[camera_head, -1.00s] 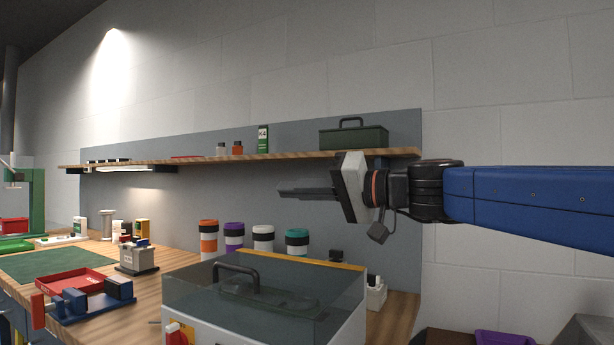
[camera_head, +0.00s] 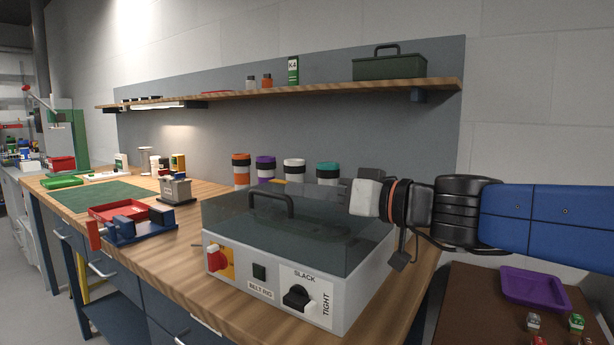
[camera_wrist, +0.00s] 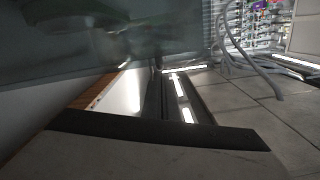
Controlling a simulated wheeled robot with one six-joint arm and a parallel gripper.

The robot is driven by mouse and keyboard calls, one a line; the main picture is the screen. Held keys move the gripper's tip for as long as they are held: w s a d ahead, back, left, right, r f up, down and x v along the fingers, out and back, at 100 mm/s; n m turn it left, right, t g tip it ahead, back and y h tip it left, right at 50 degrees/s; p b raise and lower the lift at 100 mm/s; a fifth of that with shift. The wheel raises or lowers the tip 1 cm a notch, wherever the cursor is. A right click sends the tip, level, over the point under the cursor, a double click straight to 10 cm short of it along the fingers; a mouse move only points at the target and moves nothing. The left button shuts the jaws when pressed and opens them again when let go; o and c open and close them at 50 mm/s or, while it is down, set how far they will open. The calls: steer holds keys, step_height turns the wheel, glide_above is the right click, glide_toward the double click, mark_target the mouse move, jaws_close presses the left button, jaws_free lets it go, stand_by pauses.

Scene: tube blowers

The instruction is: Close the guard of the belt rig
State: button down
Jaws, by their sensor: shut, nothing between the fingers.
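The belt rig (camera_head: 222,283) is a light grey box on the wooden bench, with a "BELT RIG" label, a red knob on a yellow plate and a black SLACK/TIGHT knob on its front. Its guard (camera_head: 330,232) is a smoky see-through cover with a black bar handle (camera_head: 287,199). The guard lies down over the box; I cannot tell whether a small gap is left. My gripper (camera_head: 338,186) is shut and empty, level, pointing left at the guard's far right part. Contact with the guard is unclear. The wrist view shows a dark translucent surface close up.
Several lidded cups (camera_head: 294,170) stand behind the rig. A wooden shelf (camera_head: 330,95) with a green toolbox (camera_head: 390,66) runs above. A blue vise (camera_head: 140,226) and red tray (camera_head: 117,210) sit left. A brown table with a purple tray (camera_head: 533,288) is at right.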

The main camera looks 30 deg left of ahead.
steer(key=shift+s+f, duration=0.1)
steer(key=shift+f, duration=0.3)
steer(key=shift+f, duration=0.15)
steer(key=shift+d+r, duration=0.1)
steer(key=shift+r, duration=0.35)
steer(key=r, duration=0.3)
steer(key=shift+w+d+r, duration=0.4)
steer(key=d, duration=1)
steer(key=shift+s+r, duration=0.15)
steer(key=shift+s, duration=0.25)
steer(key=s+d+f+m+t+h, duration=0.1)
steer(key=s+d+f+m+h, duration=0.3)
steer(key=d+f, duration=1.5)
steer(key=s+d+f+m+t+h, duration=0.2)
steer(key=d+f+m+h, duration=0.7)
steer(key=d+f, duration=1)
steer(key=s+d+h, duration=0.2)
steer(key=d+h, duration=0.2)
steer(key=d, duration=0.4)
steer(key=shift+d+f+m+t+h, duration=0.15)
steer(key=shift+f+m+t+h, duration=0.15)
steer(key=shift+f+m, duration=0.1)
